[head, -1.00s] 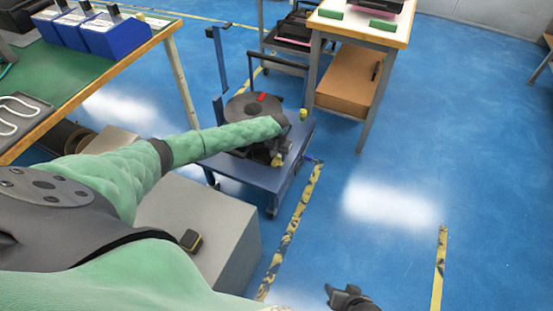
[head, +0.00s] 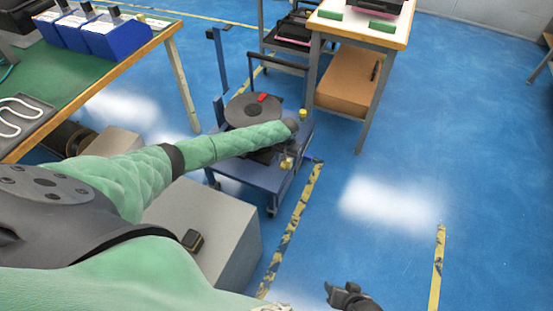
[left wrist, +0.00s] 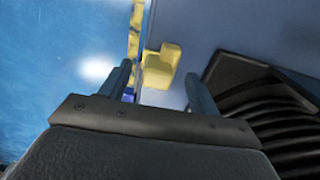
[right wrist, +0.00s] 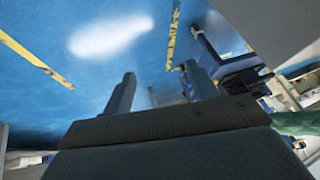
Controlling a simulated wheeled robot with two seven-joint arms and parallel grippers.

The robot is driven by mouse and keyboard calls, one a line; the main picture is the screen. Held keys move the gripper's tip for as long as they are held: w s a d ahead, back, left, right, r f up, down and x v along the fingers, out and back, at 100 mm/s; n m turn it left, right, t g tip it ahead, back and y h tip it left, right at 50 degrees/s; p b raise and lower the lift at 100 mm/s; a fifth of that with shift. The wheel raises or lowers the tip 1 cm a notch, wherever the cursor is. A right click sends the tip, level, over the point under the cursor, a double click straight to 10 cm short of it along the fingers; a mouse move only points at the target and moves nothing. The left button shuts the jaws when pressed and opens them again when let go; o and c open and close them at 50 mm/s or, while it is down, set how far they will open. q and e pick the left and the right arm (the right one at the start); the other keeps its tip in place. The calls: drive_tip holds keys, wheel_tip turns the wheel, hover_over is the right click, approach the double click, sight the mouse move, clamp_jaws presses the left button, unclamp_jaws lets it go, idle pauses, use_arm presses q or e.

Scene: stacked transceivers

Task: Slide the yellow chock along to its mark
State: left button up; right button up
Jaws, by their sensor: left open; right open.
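The yellow chock (head: 286,164) sits near the right edge of the blue cart (head: 258,178) in the head view. In the left wrist view the yellow chock (left wrist: 160,66) is a stepped block on the cart top, lying ahead of and between the spread fingers of my left gripper (left wrist: 159,75). I cannot tell whether a finger touches it. In the head view my left gripper is mostly hidden by its own arm. My right gripper (head: 342,292) is open and empty over the floor; its spread fingers (right wrist: 160,75) show in the right wrist view. I cannot make out the mark.
A dark disc (head: 252,110) with a red piece (head: 262,97) lies on the cart. A small yellow piece (head: 303,113) stands at its far right corner. A workbench (head: 345,35) is behind, a green-topped table (head: 110,62) left. Floor right of the cart is clear.

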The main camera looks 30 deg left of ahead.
use_arm(q)
drive_tip(key=shift+r+p, duration=0.35)
drive_tip(key=shift+p, duration=0.05)
drive_tip(key=shift+r+p, duration=0.7)
drive_tip(key=shift+r, duration=0.05)
drive_tip(key=shift+r+p, duration=2.1)
drive_tip(key=shift+p, duration=0.05)
drive_tip(key=shift+r+p, duration=0.3)
use_arm(e)
drive_tip(key=s+d+r+g+h, duration=0.1)
drive_tip(key=d+r, duration=0.3)
drive_tip(key=r, duration=0.5)
drive_tip(key=s+d+r+g+h, duration=0.1)
drive_tip(key=s+d+r+g, duration=0.1)
drive_tip(key=d+r, duration=0.3)
drive_tip(key=v, duration=0.4)
drive_tip(key=shift+s+a, duration=0.2)
drive_tip(key=shift+s, duration=0.2)
